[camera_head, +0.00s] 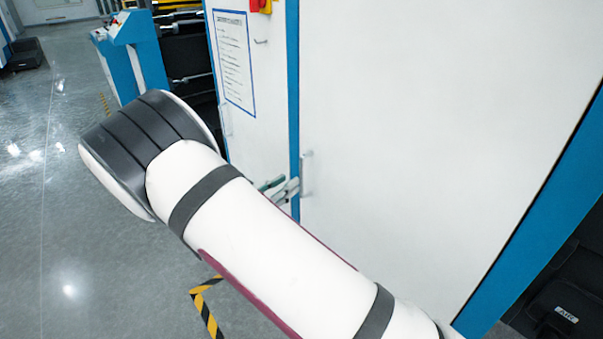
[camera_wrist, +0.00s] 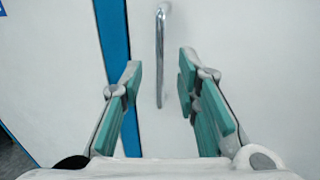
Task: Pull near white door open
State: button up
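The near white door (camera_head: 420,120) is a large flat panel with a blue frame, filling the right of the head view. It looks closed. Its metal bar handle (camera_head: 308,174) stands upright near the door's left edge. In the wrist view the handle (camera_wrist: 161,55) lies ahead, between the lines of the two fingers. My gripper (camera_wrist: 160,82) is open, with teal pads on both sides and nothing touching the handle that I can see. In the head view my gripper (camera_head: 280,188) shows only partly behind my arm, just left of the handle.
A blue strip (camera_wrist: 115,50) runs left of the handle. Another white door (camera_head: 250,100) with a posted sheet (camera_head: 233,60) stands farther left. A blue machine (camera_head: 135,55) is at the back left. Grey floor is open at left, with black-yellow tape (camera_head: 207,305).

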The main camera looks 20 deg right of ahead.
send_over(302, 197)
jog(key=shift+w, duration=0.35)
jog(key=shift+c, duration=0.5)
grip_shut()
